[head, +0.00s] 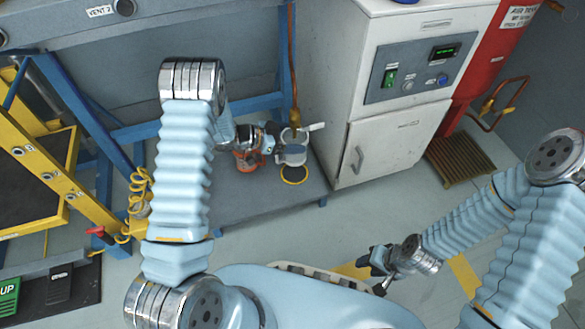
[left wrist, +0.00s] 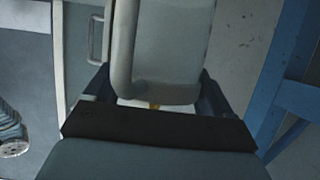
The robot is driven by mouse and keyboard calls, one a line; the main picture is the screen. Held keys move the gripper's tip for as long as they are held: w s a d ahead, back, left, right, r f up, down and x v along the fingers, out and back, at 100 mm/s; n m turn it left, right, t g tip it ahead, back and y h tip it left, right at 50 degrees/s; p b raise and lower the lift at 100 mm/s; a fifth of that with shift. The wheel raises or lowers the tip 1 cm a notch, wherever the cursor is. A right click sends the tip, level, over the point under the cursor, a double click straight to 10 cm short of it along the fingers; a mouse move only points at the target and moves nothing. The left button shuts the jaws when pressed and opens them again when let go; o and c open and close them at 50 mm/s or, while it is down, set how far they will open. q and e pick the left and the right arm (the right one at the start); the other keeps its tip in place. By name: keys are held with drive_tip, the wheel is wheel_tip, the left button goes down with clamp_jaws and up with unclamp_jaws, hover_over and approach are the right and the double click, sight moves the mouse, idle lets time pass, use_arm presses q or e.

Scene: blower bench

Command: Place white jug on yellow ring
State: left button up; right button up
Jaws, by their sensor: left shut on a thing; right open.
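The white jug (head: 291,153) is in my left gripper (head: 272,138), above the grey low bench top. In the left wrist view the jug (left wrist: 175,50) fills the space between the two dark fingers, with its handle (left wrist: 123,45) on the left side. The yellow ring (head: 294,180) lies on the bench top just in front of the jug in the head view. How high the jug is above the surface is hard to tell. My right gripper (head: 381,268) is open and empty, low at the right, away from the bench.
An orange-red container (head: 249,161) stands close left of the jug, partly behind my left arm. A copper pipe (head: 294,90) comes down just behind the jug. A white cabinet (head: 385,145) stands right of the bench. The bench front (head: 240,205) is clear.

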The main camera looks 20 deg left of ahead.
sight(292, 156)
use_arm(q)
wheel_tip(292, 156, down, 8)
drive_tip(key=shift+f+b, duration=0.25)
drive_tip(key=shift+b, duration=0.65)
drive_tip(key=shift+r, duration=0.1)
drive_tip(key=shift+f, duration=0.25)
drive_tip(key=o, duration=1.2)
drive_tip(key=shift+o, duration=0.2)
drive_tip(key=shift+r, duration=0.35)
drive_tip(key=p+v, duration=0.2)
drive_tip(key=v, duration=0.9)
drive_tip(key=shift+s+a, duration=0.3)
